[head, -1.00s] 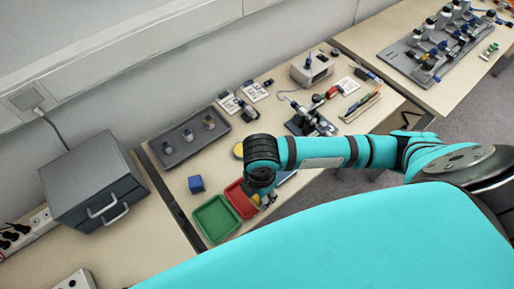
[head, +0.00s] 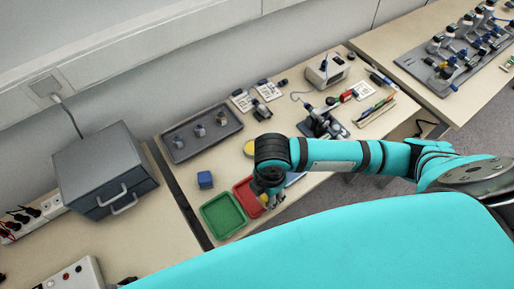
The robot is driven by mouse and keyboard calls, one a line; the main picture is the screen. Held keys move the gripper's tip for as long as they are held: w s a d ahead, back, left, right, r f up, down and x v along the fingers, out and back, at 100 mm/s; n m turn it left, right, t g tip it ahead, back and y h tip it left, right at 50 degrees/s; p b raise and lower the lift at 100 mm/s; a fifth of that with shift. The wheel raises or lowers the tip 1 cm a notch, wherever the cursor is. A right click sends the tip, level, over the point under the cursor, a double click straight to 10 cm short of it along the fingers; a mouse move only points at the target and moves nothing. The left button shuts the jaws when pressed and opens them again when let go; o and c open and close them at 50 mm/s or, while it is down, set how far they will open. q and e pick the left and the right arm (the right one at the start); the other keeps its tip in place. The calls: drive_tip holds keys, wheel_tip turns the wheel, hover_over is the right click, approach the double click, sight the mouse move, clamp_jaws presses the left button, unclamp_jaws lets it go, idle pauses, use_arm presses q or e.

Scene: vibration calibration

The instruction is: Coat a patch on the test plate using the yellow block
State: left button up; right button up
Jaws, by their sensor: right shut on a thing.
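My right gripper (head: 269,203) hangs low over the bench by the right edge of the red tray (head: 243,190), pointing down. It is shut on the yellow block (head: 264,198), of which only a small yellow bit shows between the fingers. Whether the block touches anything below is hidden. A flat pale-blue piece (head: 294,178), perhaps the test plate, shows partly behind my right arm; most of it is covered. My left gripper is not in view.
A green tray (head: 222,216) stands beside the red one, with a blue block (head: 205,179) behind. A yellow round thing (head: 249,148) is partly behind my arm. A grey tray (head: 183,149) with several metal pieces and a dark stand (head: 322,122) are farther back. A grey box (head: 100,165) stands left.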

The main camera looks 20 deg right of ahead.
wheel_tip(320, 180, up, 4)
drive_tip(key=p, duration=0.4)
hover_over(254, 142)
drive_tip(key=s, duration=0.2)
drive_tip(key=f+b, duration=0.4)
drive_tip(key=b, duration=0.1)
drive_tip(key=f+b, duration=0.2)
drive_tip(key=shift+w+a+b, duration=0.15)
drive_tip(key=shift+a+b, duration=0.25)
drive_tip(key=shift+f, duration=0.5)
drive_tip(key=shift+f+p, duration=0.15)
drive_tip(key=shift+p, duration=0.2)
idle(1.9)
wheel_tip(254, 142, up, 7)
drive_tip(key=p, duration=0.8)
idle(0.8)
